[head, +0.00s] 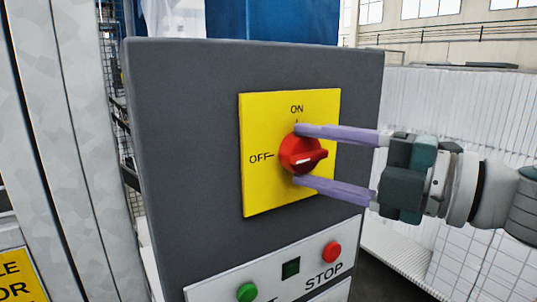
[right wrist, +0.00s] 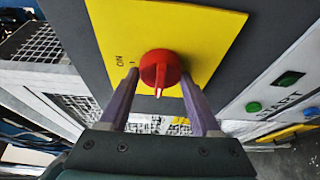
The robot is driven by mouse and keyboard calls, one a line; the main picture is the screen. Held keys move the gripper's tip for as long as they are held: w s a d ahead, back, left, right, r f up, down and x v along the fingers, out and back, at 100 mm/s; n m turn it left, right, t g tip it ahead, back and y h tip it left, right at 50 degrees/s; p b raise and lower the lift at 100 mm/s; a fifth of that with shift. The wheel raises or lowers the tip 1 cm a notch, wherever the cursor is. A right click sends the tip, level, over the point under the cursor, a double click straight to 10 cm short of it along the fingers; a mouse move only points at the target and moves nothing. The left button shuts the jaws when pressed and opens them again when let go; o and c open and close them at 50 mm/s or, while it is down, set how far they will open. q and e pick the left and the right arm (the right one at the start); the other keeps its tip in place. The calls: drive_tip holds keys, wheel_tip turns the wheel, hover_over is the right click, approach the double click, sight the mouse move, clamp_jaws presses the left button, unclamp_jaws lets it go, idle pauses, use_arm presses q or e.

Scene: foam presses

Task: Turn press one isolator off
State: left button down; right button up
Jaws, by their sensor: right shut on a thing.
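The press one isolator is a red rotary knob (head: 302,154) on a yellow plate (head: 262,200), fixed to a dark grey panel (head: 195,150). The plate reads ON at the top and OFF at the left. My left gripper is not in view.
Below the plate, a light strip holds a green button (head: 247,292), a dark square (head: 291,268) and a red STOP button (head: 332,252). A pale post (head: 85,150) stands at the left. A white panelled surface (head: 450,100) lies behind my right arm.

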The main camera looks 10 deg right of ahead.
drive_tip(key=o, duration=1.4)
drive_tip(key=shift+s+d+f, duration=0.1)
drive_tip(key=shift+s+d, duration=0.05)
drive_tip(key=shift+b+v, duration=3.25)
drive_tip(key=shift+v, duration=1.45)
